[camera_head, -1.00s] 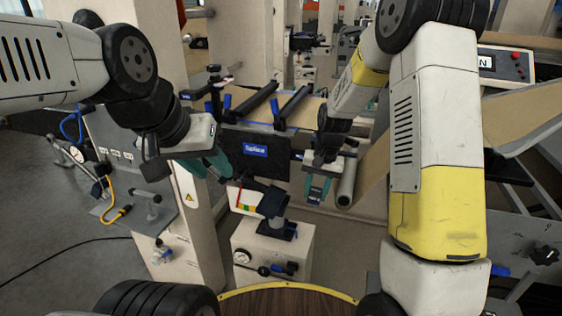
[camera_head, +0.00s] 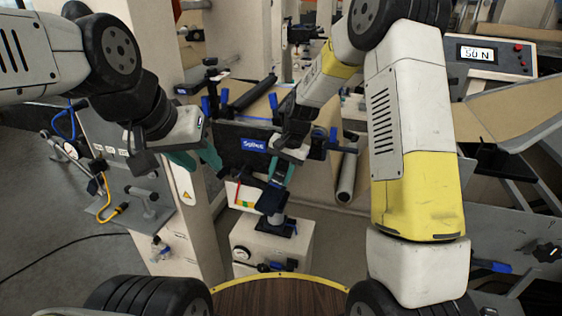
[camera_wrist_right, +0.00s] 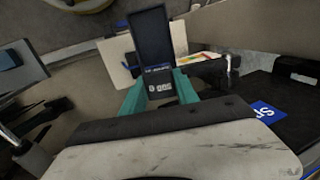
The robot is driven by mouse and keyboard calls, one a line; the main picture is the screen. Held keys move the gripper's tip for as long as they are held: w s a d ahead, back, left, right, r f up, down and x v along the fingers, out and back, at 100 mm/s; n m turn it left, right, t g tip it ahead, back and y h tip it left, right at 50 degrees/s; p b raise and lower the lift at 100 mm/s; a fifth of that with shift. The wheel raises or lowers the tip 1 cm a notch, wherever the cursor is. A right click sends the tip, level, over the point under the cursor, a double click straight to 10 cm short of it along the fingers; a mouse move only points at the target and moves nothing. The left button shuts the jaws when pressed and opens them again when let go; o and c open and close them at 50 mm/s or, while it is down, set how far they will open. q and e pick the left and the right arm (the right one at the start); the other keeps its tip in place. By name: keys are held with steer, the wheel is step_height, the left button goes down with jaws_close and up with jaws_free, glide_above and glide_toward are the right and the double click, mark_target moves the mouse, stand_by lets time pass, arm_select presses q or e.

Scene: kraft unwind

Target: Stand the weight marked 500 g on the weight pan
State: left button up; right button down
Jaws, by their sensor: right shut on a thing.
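My right gripper (camera_head: 277,180) is shut on a small dark block, above the stand in the middle. In the right wrist view the block (camera_wrist_right: 160,88) sits between the teal fingers; pale lettering on it is too blurred to read surely. A dark tilted plate (camera_head: 270,199) is on the stand, right by the fingertips. It also shows in the right wrist view (camera_wrist_right: 152,38), just beyond the block; I cannot tell whether they touch. No weight pan is clearly identifiable. My left gripper (camera_head: 197,160) has its teal fingers apart, empty, left of the stand.
The stand is on a white box (camera_head: 268,245) with a dial. A card with coloured bars (camera_head: 243,195) stands behind the plate. A black panel with a blue label (camera_head: 235,150) and a roller (camera_head: 347,178) are close behind. A display (camera_head: 480,54) reads 50 N.

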steer(key=shift+x, duration=1.6)
steer(key=c, duration=0.9)
jaws_free()
steer(key=shift+o, duration=0.2)
